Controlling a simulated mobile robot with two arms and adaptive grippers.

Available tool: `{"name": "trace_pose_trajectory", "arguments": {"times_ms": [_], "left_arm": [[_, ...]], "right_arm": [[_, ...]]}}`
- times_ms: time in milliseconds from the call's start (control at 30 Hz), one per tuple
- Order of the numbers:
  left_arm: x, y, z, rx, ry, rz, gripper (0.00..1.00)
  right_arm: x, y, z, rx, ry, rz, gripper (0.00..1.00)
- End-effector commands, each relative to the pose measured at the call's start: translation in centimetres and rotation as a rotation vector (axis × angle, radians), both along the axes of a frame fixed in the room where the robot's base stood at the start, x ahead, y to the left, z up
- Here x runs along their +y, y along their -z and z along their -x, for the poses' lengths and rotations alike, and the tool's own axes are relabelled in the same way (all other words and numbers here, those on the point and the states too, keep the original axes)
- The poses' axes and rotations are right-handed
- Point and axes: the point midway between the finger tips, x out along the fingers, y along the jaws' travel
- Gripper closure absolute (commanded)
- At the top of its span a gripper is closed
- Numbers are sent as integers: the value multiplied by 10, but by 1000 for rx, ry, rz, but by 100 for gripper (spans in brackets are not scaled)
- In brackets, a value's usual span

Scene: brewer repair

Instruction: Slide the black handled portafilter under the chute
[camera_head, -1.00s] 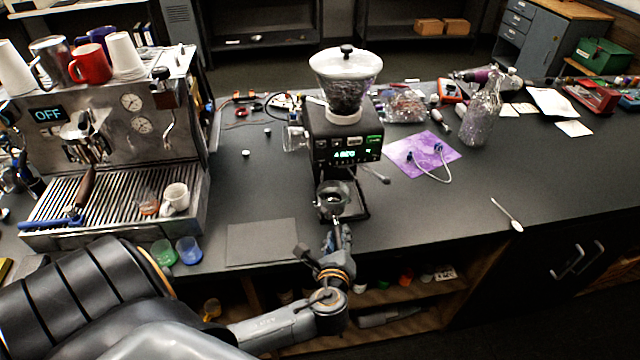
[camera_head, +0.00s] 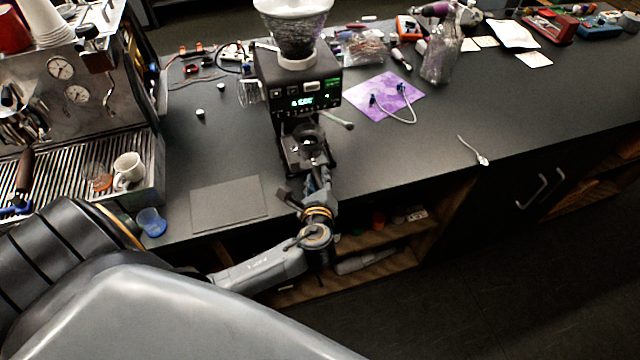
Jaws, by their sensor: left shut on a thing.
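The grinder (camera_head: 297,92) stands on the counter with a clear bean hopper on top and a lit green display. The portafilter's round basket (camera_head: 309,143) is at the grinder's front, below the display and around the chute area. Whether it sits fully under the chute cannot be made out. My left gripper (camera_head: 319,181) is just in front of the grinder, shut on the portafilter's handle, which the fingers mostly hide. My right gripper is not in view.
The espresso machine (camera_head: 80,90) stands at left with a white cup (camera_head: 128,170) on its tray. A blue cup (camera_head: 151,222) and a flat dark mat (camera_head: 229,203) lie near the counter's front edge. A purple mat (camera_head: 384,96) lies right of the grinder.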

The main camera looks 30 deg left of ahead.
Motion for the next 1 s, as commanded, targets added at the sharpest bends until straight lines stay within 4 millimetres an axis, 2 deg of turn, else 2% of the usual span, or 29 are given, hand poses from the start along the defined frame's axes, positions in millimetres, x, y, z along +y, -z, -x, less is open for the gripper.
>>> {"name": "trace_pose_trajectory", "arguments": {"times_ms": [100,1000], "left_arm": [[6,5,-6,-4,-1,-2,100],[49,9,-42,-5,0,0,100]], "right_arm": [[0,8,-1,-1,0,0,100],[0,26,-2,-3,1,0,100]]}}
